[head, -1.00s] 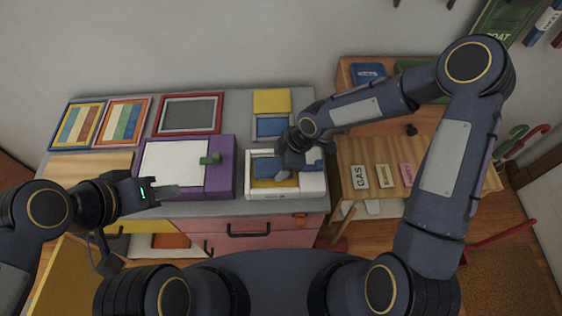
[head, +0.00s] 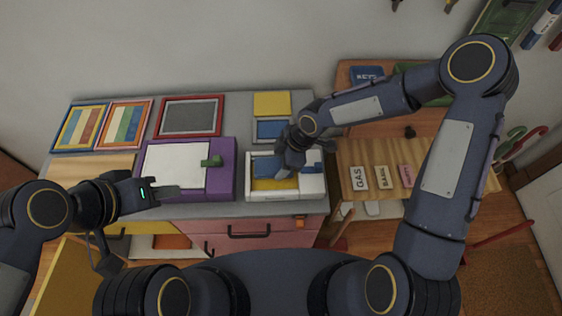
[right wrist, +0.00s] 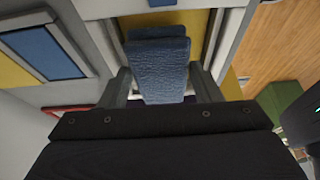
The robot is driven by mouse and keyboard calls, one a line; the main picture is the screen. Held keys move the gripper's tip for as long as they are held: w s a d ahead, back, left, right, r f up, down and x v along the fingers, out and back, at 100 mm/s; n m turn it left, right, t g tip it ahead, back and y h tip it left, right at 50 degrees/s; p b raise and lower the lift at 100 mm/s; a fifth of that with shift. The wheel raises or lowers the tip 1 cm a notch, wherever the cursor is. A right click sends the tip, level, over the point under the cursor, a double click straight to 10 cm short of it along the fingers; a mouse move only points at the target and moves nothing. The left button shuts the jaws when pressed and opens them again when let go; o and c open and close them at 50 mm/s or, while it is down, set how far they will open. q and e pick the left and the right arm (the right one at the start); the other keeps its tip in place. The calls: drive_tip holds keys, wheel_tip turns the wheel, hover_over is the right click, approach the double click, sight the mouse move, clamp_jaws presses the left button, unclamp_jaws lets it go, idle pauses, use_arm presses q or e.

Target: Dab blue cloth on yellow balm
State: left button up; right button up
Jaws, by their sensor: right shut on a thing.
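The blue cloth (right wrist: 158,68) is folded between the fingers of my right gripper (right wrist: 162,82), which is shut on it. In the head view the cloth (head: 268,168) shows beside the right gripper (head: 287,168), over the white tray (head: 284,196). The yellow balm (head: 275,185) lies in the tray, below the cloth in the picture. In the right wrist view the yellow balm (right wrist: 195,22) shows behind the cloth. I cannot tell whether cloth and balm touch. My left gripper (head: 168,191) is over the front of the purple box, and its opening is unclear.
A purple box (head: 222,185) with a white top and green knob stands left of the tray. Framed panels (head: 190,116) lie behind it. A wooden side table (head: 388,150) with labelled cards stands at the right. A yellow and blue panel (head: 272,103) lies behind the tray.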

drive_tip(key=shift+r+p, duration=1.6)
drive_tip(key=shift+r, duration=1.05)
drive_tip(key=shift+w+d, duration=0.1)
drive_tip(key=shift+d, duration=0.15)
drive_tip(key=w+d+r+m+t+h, duration=0.2)
drive_tip(key=w+d+r+m, duration=0.1)
drive_tip(key=d+m, duration=0.5)
drive_tip(key=w+d+r+m+t+h, duration=0.2)
drive_tip(key=w+d+r+m, duration=0.1)
drive_tip(key=d+m, duration=0.6)
drive_tip(key=shift+w+d+r+m+t, duration=0.25)
drive_tip(key=shift+r+m, duration=0.25)
drive_tip(key=shift+r, duration=0.25)
